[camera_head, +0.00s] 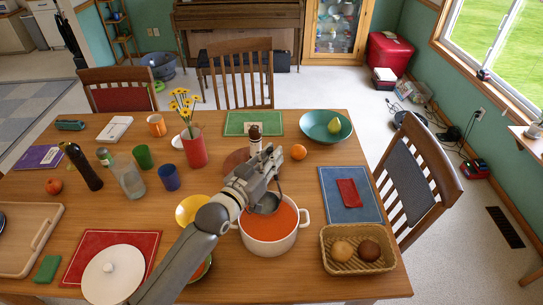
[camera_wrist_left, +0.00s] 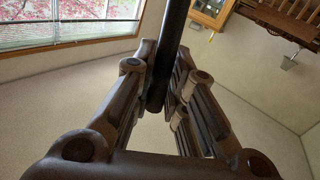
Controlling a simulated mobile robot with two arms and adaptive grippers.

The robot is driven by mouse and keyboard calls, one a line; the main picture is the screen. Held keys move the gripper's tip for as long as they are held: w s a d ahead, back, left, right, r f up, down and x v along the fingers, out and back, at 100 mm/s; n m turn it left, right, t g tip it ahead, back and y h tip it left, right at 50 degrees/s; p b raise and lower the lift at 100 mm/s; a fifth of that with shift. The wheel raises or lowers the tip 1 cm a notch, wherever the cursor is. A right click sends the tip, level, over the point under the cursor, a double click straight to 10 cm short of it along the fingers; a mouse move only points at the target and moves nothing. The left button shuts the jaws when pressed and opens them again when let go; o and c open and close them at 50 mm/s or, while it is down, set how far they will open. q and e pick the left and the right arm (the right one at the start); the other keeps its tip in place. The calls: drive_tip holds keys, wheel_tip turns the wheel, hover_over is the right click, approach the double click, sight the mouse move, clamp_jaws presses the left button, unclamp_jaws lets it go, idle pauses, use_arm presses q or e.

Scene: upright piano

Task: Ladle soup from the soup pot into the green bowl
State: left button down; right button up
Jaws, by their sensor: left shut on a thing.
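The white soup pot (camera_head: 270,247) holds orange-red soup and stands on the table near the front middle. My left gripper (camera_head: 268,166) is above the pot's far side, shut on the dark handle of a ladle. The handle (camera_wrist_left: 169,55) runs between the fingers in the left wrist view. The ladle's grey bowl (camera_head: 266,204) is at the pot's far rim; I cannot tell if it holds soup. A teal-green bowl (camera_head: 314,122) with a pear stands at the back right. Another bowl (camera_head: 204,268), partly hidden under my arm, shows a greenish rim left of the pot. My right gripper is not seen.
A yellow bowl (camera_head: 189,208) stands left of the pot. A wicker basket (camera_head: 357,267) with two rolls is to the right. A red vase (camera_head: 195,150) with flowers, cups and bottles crowd the left. An orange (camera_head: 298,152) lies behind the pot.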

use_arm(q)
wheel_tip(320, 180, down, 3)
drive_tip(key=shift+r+b, duration=0.1)
drive_tip(key=shift+b, duration=0.95)
drive_tip(key=shift+f+b, duration=3.75)
drive_tip(key=shift+f, duration=0.8)
drive_tip(key=shift+r, duration=0.1)
